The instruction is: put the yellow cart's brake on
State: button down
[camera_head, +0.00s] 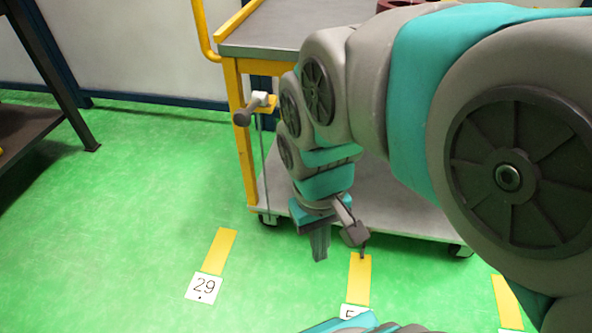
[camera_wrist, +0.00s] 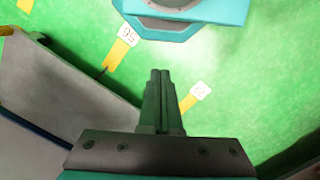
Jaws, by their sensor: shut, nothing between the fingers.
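The yellow cart (camera_head: 240,135) stands at the top middle of the head view, partly covered by my arm. A pale lever with a dark round knob (camera_head: 241,118) sticks out from a yellow bracket on its left front post, tilted slightly down to the left. A thin grey rod (camera_head: 262,165) runs down from it towards the caster. My gripper (camera_head: 319,252) points down over the floor in front of the cart's lower shelf, shut and empty, well below and right of the lever. In the wrist view its fingers (camera_wrist: 160,78) are together. The lever is not visible there.
The cart's grey lower shelf (camera_head: 395,205) also fills the left of the wrist view (camera_wrist: 50,85). Yellow floor strips lead to number cards, one reading 29 (camera_head: 203,287). A dark bench (camera_head: 25,125) stands at far left. Green floor between bench and cart is clear.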

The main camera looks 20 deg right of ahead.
jog(key=shift+s+d+f, duration=0.1)
jog(key=shift+s+f, duration=0.2)
jog(key=shift+s, duration=0.25)
jog(key=shift+s+f, duration=0.3)
jog(key=shift+s, duration=0.25)
jog(key=shift+s+f+g, duration=0.3)
jog(key=shift+s+f, duration=0.25)
jog(key=shift+s, duration=0.35)
